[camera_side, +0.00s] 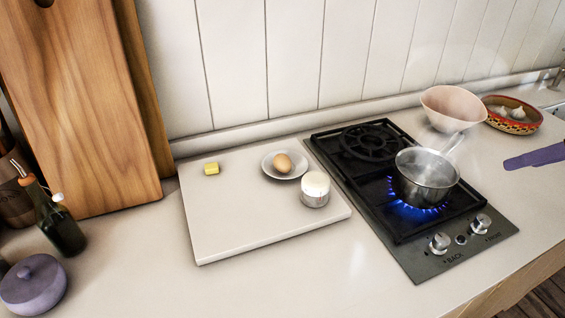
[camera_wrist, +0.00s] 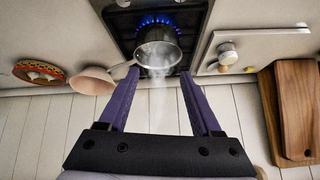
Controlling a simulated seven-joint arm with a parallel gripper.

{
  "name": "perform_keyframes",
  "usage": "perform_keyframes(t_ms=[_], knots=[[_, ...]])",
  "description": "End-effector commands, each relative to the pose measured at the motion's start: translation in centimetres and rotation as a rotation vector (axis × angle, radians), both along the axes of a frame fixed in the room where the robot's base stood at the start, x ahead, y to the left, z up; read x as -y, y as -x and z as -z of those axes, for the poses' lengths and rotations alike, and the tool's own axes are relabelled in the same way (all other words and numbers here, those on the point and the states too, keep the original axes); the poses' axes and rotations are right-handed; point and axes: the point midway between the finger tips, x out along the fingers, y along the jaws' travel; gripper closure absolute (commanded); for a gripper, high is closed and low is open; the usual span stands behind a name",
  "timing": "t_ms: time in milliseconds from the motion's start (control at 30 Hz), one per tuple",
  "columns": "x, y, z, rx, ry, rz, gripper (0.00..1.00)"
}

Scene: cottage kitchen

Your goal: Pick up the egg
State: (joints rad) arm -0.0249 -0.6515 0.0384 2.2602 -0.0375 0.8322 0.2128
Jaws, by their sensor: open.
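The brown egg (camera_side: 283,163) rests in a small grey dish (camera_side: 268,170) on a pale board (camera_side: 240,235) left of the stove. In the wrist view the egg (camera_wrist: 222,69) is small, off to the right beyond my fingers. My gripper (camera_wrist: 159,71) has two purple fingers spread apart with nothing between them. In the side view only a purple part of it shows at the right edge, far from the egg and beyond the stove.
A steaming pot (camera_side: 426,177) sits on a lit burner of the gas stove (camera_side: 400,250), between the board and my gripper. A white-topped jar (camera_side: 315,190) stands close to the dish. Yellow butter (camera_side: 211,169) lies left. A pink bowl (camera_side: 450,105) and garlic dish (camera_side: 513,128) stand behind.

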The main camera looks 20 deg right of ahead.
Motion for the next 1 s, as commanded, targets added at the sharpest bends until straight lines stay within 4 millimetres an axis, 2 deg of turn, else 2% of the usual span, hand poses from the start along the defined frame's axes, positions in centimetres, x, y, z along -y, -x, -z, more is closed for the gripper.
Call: perform_keyframes(t_ms=[33, 100, 200, 267, 367, 400, 533, 633, 733, 833, 1000], knots=[[-0.5, -2.5, -1.5, 0.015, -0.013, 0.003, 0.34], [-1.4, -5.9, -3.2, 0.036, -0.033, 0.008, 0.34], [-3.4, -11.2, -4.9, 0.054, -0.061, 0.002, 0.34], [-5.0, -14.3, -5.2, 0.058, -0.075, -0.007, 0.34], [-8.2, -19.2, -5.0, 0.057, -0.093, -0.032, 0.34], [-9.6, -21.0, -4.6, 0.053, -0.098, -0.044, 0.34], [-14.7, -26.0, -1.9, 0.026, -0.102, -0.094, 0.34], [-18.4, -28.3, 1.0, -0.007, -0.090, -0.140, 0.34], [-21.2, -29.2, 4.0, -0.051, -0.073, -0.181, 0.34], [-22.8, -29.1, 6.6, -0.092, -0.058, -0.206, 0.34], [-24.0, -29.2, 8.4, -0.109, -0.050, -0.225, 0.34]])
